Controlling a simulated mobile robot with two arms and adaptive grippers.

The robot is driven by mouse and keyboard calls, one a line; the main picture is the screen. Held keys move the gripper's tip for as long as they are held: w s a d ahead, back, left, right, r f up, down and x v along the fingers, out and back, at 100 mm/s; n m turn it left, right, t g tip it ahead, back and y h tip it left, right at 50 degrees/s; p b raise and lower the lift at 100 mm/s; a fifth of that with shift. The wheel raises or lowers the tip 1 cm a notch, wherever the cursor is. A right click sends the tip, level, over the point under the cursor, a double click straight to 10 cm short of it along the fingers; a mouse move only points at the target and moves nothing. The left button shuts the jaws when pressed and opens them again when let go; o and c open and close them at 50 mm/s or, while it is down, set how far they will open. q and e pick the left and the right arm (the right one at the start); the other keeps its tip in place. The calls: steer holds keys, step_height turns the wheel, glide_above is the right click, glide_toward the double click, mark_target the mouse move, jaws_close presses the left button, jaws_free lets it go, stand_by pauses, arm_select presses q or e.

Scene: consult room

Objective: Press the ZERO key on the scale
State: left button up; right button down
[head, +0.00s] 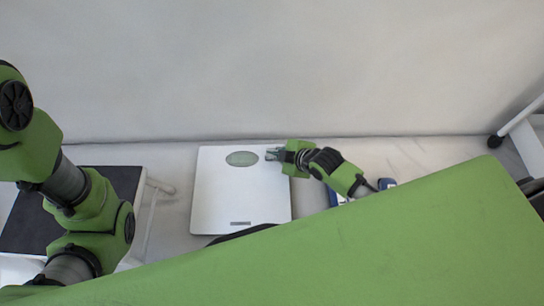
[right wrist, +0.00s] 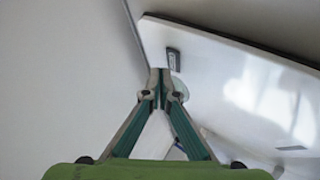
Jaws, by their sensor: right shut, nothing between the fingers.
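The scale (head: 241,195) is a flat white plate on the floor by the wall, with a grey-green oval display (head: 242,158) near its far edge. My right gripper (head: 268,154) is shut and empty over the scale's far right part, right of the display. In the right wrist view its fingertips (right wrist: 160,76) meet just beside a small dark grey key (right wrist: 173,59) on the white scale (right wrist: 235,90). The key's lettering is too small to read, and whether the tips touch it I cannot tell. The head view does not show the key. My left gripper is out of view.
A black-topped step (head: 110,180) with white legs stands left of the scale, partly behind my left arm. Blue-and-white items (head: 386,183) lie near my right arm. A caster (head: 494,141) is at far right.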

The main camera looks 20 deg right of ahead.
steer(key=shift+f, duration=0.15)
steer(key=shift+f, duration=0.3)
